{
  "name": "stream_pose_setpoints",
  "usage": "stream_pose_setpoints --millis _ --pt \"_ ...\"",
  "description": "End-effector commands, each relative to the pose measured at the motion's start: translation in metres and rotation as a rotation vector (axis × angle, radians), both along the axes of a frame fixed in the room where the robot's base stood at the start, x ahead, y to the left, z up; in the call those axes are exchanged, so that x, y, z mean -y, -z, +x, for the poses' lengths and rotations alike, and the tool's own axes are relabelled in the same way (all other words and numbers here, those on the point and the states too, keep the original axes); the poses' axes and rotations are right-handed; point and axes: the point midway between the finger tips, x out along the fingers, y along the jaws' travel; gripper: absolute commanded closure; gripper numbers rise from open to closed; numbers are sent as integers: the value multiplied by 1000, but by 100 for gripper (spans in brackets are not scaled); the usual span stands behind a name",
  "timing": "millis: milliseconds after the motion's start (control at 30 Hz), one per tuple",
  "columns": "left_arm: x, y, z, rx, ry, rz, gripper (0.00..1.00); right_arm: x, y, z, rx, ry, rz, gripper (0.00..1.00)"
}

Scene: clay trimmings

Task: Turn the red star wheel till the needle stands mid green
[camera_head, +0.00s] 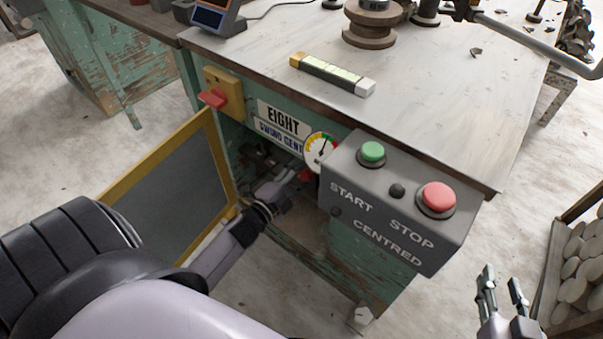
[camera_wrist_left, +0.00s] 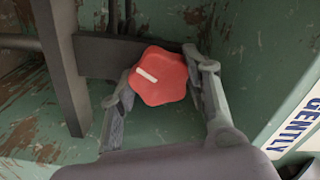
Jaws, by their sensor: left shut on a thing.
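The red star wheel (camera_wrist_left: 160,76) has a white mark on its face, which slants down to the right in the left wrist view. My left gripper (camera_wrist_left: 158,82) has its two fingers on either side of the wheel and is shut on it. In the head view the wheel (camera_head: 306,175) shows only as a bit of red below the gauge, beyond my left gripper (camera_head: 285,180). The round gauge (camera_head: 319,148) has a coloured rim with red, yellow and green; its dark needle points upward, slightly right, near the green. My right gripper (camera_head: 502,287) is open and empty at the lower right.
A grey button box (camera_head: 345,220) with green and red buttons stands just right of the gauge. A yellow-framed mesh door (camera_head: 205,135) hangs open at left. A red-handled yellow switch (camera_head: 225,94) sits above. The worktop (camera_head: 420,110) overhangs the panel.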

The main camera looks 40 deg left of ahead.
Motion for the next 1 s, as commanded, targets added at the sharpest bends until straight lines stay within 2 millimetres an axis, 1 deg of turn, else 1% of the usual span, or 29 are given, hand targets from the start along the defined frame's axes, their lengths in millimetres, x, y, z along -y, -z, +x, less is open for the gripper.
stream_pose_setpoints --millis 133,167,467,800,867,967,1000 --pt "1 1 0 -2 2 -2 84 0 0 0 0 0 0 69" --pt "1 1 0 -2 2 -2 56 0 0 0 0 0 0 69" --pt "0 1 0 -1 0 -2 36 0 0 0 0 0 0 69" --pt "0 0 -3 -1 0 -2 36 0 1 -1 -2 0 0 69" --pt "0 1 -7 -2 0 -2 36 0 0 -1 -2 0 0 69" --pt "-1 2 -22 -5 0 -3 36 0 0 -1 -1 0 0 69" --pt "-2 2 -30 -5 -1 -2 36 0 0 0 -1 0 0 69"
